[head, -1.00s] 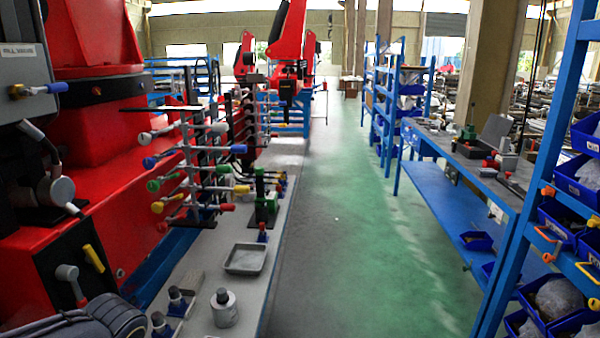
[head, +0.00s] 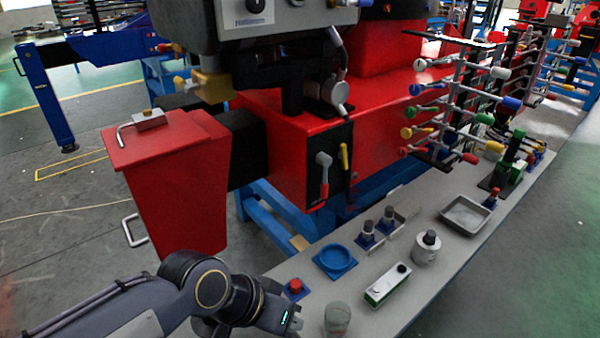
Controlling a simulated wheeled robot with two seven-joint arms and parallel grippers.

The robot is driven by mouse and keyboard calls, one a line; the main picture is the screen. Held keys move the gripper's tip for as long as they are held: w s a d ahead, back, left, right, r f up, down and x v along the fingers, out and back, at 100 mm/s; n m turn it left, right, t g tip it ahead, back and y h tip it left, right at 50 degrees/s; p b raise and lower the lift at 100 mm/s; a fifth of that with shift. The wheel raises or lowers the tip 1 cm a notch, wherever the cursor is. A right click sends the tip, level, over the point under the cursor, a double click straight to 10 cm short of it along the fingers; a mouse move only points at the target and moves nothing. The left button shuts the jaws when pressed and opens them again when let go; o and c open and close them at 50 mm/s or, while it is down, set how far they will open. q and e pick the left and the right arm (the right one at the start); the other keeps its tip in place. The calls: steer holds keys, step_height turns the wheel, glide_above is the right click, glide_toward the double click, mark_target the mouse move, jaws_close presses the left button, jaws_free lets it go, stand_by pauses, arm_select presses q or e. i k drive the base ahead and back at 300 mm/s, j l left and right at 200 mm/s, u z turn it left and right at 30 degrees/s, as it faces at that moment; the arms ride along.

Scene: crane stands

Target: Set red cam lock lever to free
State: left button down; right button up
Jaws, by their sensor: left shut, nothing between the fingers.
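A lever with a grey rounded head and a red lower end (head: 324,188) hangs nearly upright on a black panel (head: 334,190) on the red machine's front. A yellow lever (head: 344,158) is beside it on the right. A rack further right carries several levers with coloured grips, one of them red (head: 470,158). The frames do not show which red one is the cam lock. My left gripper (head: 292,319) is at the bottom of the view, above the bench edge, shut and empty, well below and apart from the panel. My right gripper is not in view.
The grey bench (head: 442,272) carries a blue round dish (head: 335,260), a red button on a blue base (head: 295,288), a glass (head: 337,318), a green-white box (head: 388,287), a grey weight (head: 427,250) and a tray (head: 466,216). A red bin (head: 170,190) stands left.

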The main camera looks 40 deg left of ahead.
mark_target(325, 178)
steer(key=u, duration=1)
